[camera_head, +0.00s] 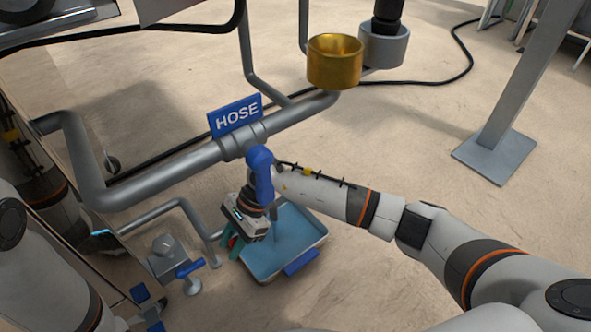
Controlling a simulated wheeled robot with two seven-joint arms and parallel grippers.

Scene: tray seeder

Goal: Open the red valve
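A small patch of red (232,241), which looks like part of the red valve, shows at the left side of my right gripper. The gripper and its body cover most of it. My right gripper (230,232) reaches down from the right, beside a blue tray. Its teal fingertips show close around the red part. I cannot tell whether they touch it or are shut on it. Part of my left arm (35,265) shows at the lower left, but I cannot make out its gripper.
A grey pipe with a blue HOSE sign (236,115) runs behind my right gripper. A blue-handled valve (188,268) stands to its left. The blue tray (318,232) lies to its right. A brass cup (334,62) and a grey post (520,90) stand farther back. Open floor lies at right.

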